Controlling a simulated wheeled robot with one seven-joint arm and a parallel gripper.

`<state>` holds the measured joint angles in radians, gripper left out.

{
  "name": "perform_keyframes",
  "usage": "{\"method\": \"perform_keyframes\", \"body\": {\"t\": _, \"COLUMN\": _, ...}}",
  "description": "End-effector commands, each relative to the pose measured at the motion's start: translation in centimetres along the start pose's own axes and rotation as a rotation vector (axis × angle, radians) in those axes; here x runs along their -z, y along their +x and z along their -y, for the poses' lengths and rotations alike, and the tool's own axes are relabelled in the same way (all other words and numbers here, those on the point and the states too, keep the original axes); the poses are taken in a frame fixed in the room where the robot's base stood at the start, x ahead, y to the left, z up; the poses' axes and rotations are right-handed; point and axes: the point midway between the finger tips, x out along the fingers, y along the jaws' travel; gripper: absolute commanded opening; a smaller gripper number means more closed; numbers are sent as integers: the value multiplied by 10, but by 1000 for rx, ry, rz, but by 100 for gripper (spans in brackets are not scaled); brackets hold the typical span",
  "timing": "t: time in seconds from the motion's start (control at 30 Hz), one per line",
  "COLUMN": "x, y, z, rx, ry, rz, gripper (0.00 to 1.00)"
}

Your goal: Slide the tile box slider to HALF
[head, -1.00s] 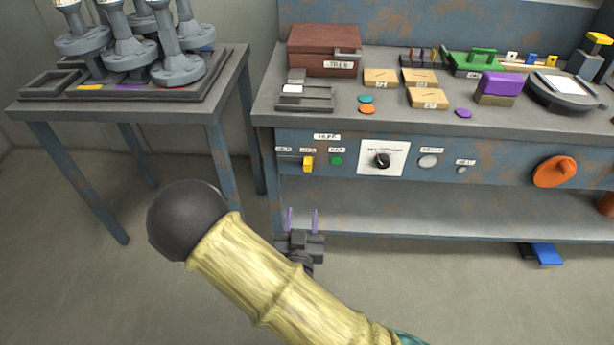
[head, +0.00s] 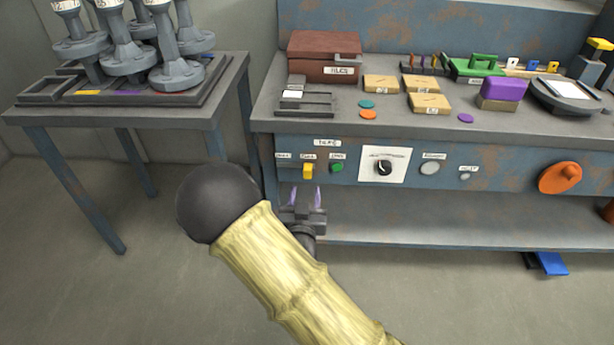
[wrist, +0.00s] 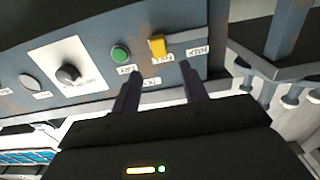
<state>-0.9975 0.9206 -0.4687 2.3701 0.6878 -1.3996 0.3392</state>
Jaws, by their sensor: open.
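The slider is a small yellow knob (head: 308,171) on the blue front panel of the bench, below the dark red tile box (head: 325,58). Small white labels sit beside it, too small to read surely in the head view. In the wrist view the yellow knob (wrist: 157,46) is ahead of the fingers, with a label that looks like HALF toward the right. My gripper (head: 305,198) is open and empty, a little below the knob in the head view. In the wrist view its two dark fingers (wrist: 158,85) point at the panel, apart from the knob.
A green button (head: 337,167) sits right beside the slider. A black dial on a white plate (head: 384,167) and a grey button (head: 430,168) lie further right. A lower shelf (head: 450,215) runs under the panel. A side table (head: 190,108) stands to the left.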

Motion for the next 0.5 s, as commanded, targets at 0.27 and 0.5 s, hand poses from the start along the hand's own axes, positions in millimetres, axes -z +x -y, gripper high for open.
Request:
{"method": "perform_keyframes", "body": {"t": 0.27, "x": -1, "y": 50, "z": 0, "rx": -1, "ry": 1, "rz": -3, "gripper": 44}}
{"method": "perform_keyframes", "body": {"t": 0.5, "x": -1, "y": 78, "z": 0, "rx": 0, "ry": 0, "rz": -1, "gripper": 44}}
